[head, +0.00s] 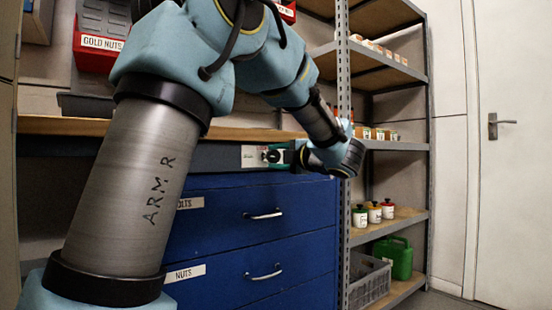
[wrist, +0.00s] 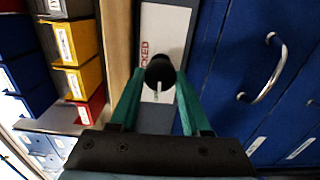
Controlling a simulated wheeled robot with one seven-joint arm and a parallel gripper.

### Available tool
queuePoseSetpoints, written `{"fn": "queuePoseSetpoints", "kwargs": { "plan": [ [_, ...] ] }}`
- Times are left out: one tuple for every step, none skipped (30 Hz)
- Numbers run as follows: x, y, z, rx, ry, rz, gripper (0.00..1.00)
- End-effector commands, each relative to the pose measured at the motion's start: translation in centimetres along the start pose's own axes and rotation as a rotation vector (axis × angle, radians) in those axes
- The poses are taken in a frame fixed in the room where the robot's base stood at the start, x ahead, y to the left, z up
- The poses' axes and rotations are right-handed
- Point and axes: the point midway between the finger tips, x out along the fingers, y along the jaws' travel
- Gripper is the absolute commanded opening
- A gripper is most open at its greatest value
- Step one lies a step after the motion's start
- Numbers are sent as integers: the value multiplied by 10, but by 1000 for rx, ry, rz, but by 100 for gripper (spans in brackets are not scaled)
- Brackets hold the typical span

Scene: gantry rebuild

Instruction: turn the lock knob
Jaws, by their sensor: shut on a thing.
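The lock knob (wrist: 160,72) is a dark round knob with a pale mark on its face, in the wrist view. It sits on a white plate (wrist: 165,30) with red lettering, part of which reads "CKED". My gripper (wrist: 158,85) has its two green fingers closed on the knob's sides. In the head view my gripper (head: 283,155) reaches the white plate (head: 254,156) on the dark panel under the worktop. The knob is mostly hidden there by the fingers.
Blue drawers (head: 250,215) with metal handles lie below the panel. The wooden worktop edge (head: 60,125) runs just above. A metal shelf rack (head: 344,120) with jars and a green can (head: 394,257) stands to the right. A white door (head: 515,180) is at far right.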

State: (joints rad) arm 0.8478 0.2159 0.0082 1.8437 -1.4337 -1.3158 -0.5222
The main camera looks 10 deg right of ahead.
Motion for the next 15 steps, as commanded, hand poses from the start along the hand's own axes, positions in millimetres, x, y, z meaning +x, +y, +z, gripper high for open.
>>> {"fn": "queuePoseSetpoints", "kwargs": {
  "plan": [
    [0,-1,0,1,0,-2,50],
    [0,-1,0,1,1,-2,54],
    [0,-1,0,1,0,-2,58],
    [0,-1,0,1,0,-2,62],
    [0,-1,0,1,0,-2,65],
    [0,-1,0,1,0,-1,70],
    [0,-1,0,1,0,-1,73],
    [0,-1,0,1,0,-1,75],
    [0,-1,0,1,0,-1,75],
    [0,-1,0,1,0,-1,75],
    [0,-1,0,1,0,-1,75],
    [0,0,0,1,0,-1,75],
    [0,0,0,1,0,0,75],
    [0,0,0,1,0,0,75],
    [-1,0,0,1,0,0,75]
  ]
}}
